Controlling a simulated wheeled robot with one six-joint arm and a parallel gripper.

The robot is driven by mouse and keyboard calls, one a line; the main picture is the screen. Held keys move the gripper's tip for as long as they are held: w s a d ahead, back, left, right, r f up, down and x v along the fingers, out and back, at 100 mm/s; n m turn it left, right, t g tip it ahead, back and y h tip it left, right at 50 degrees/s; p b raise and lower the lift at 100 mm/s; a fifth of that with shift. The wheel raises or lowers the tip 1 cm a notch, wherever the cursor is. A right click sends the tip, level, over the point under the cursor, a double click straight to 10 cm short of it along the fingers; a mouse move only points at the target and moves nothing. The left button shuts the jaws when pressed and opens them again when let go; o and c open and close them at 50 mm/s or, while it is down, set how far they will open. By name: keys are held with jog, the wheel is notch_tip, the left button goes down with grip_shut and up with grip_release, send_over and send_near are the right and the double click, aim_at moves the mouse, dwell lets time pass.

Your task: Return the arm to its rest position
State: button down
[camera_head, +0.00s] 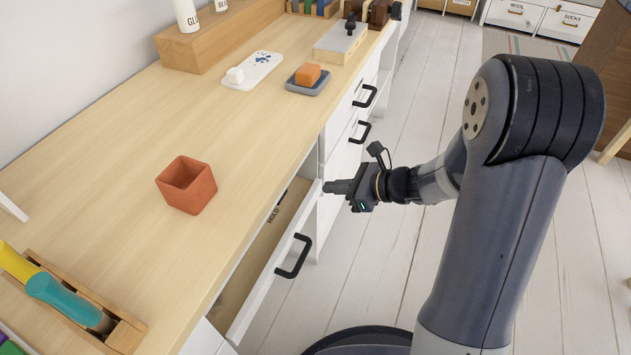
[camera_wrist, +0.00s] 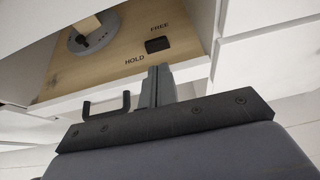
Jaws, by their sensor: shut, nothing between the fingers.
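My gripper (camera_head: 335,187) is shut and empty. In the head view it is beside the desk's front, just right of the partly open drawer (camera_head: 262,292) and over its front edge or close to it; I cannot tell whether they touch. My arm reaches in from the right, bent at a large dark joint. In the wrist view my closed fingers (camera_wrist: 158,86) point toward the open drawer, whose wooden floor (camera_wrist: 112,68) shows the words HOLD and FREE, a small black block and a round grey piece.
The desk top (camera_head: 110,120) holds a terracotta pot (camera_head: 187,186), an orange block on a grey dish (camera_head: 307,79), a white tray (camera_head: 253,70) and a wooden rack (camera_head: 100,310). Black handles (camera_head: 294,257) stick out from the drawer fronts. The floor (camera_head: 400,260) beside the desk is clear.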

aim_at(295, 199)
jog(key=shift+v, duration=0.9)
jog(key=shift+a+f, duration=0.1)
jog(key=shift+f, duration=0.05)
jog(key=b+x, duration=0.4)
jog(key=x, duration=0.9)
jog(key=shift+w+a+b, duration=0.1)
jog(key=shift+a+b, duration=0.2)
jog(key=shift+b, duration=0.05)
jog(key=shift+d, duration=0.1)
